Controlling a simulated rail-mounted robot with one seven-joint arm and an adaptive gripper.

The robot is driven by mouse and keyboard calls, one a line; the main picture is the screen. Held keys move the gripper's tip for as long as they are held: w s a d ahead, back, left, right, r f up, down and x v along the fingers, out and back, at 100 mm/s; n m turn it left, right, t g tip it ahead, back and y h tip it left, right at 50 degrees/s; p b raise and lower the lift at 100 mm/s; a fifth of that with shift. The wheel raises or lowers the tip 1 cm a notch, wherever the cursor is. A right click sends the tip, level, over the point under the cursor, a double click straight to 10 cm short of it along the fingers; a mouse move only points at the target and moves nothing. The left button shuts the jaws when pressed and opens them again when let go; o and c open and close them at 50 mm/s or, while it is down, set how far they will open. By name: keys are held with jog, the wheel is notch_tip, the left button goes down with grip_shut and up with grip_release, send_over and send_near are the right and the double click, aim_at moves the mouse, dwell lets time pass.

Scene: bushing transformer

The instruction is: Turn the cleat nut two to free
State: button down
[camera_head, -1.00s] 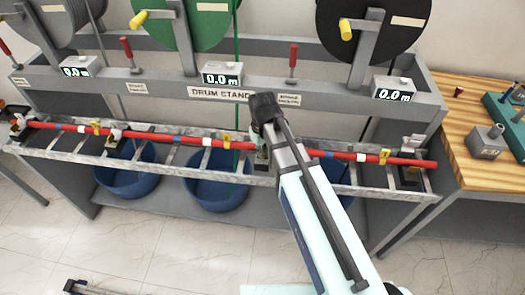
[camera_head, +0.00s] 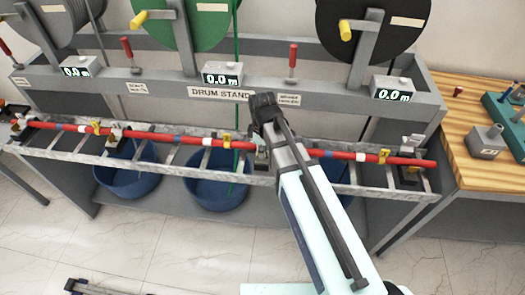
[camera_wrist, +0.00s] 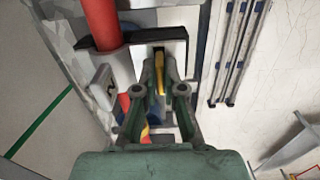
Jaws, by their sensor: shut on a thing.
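My gripper (camera_wrist: 160,78) is shut on a narrow yellow piece (camera_wrist: 159,72), which I take to be cleat nut two, at the middle cleat. The fingers hide much of it. A dark cleat bar (camera_wrist: 130,38) crosses just beyond the fingertips, beside the red cable (camera_wrist: 101,22). A light plate with a dark mark (camera_wrist: 103,86) stands left of the fingers. In the head view, my gripper (camera_head: 262,145) reaches down to the red cable (camera_head: 190,138) on the ladder rack, and the wrist covers most of the middle cleat.
Other cleats stand at the rack's left (camera_head: 113,132) and right (camera_head: 410,148). Blue tubs (camera_head: 215,193) sit below. The drum stand (camera_head: 150,90) with cable drums and readouts rises behind. A wooden bench (camera_head: 465,100) is at right.

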jog(key=shift+n, duration=0.4)
jog(key=c, duration=1.3)
grip_release()
jog(key=shift+r, duration=0.1)
notch_tip(320, 180, up, 12)
jog(key=shift+f, duration=0.1)
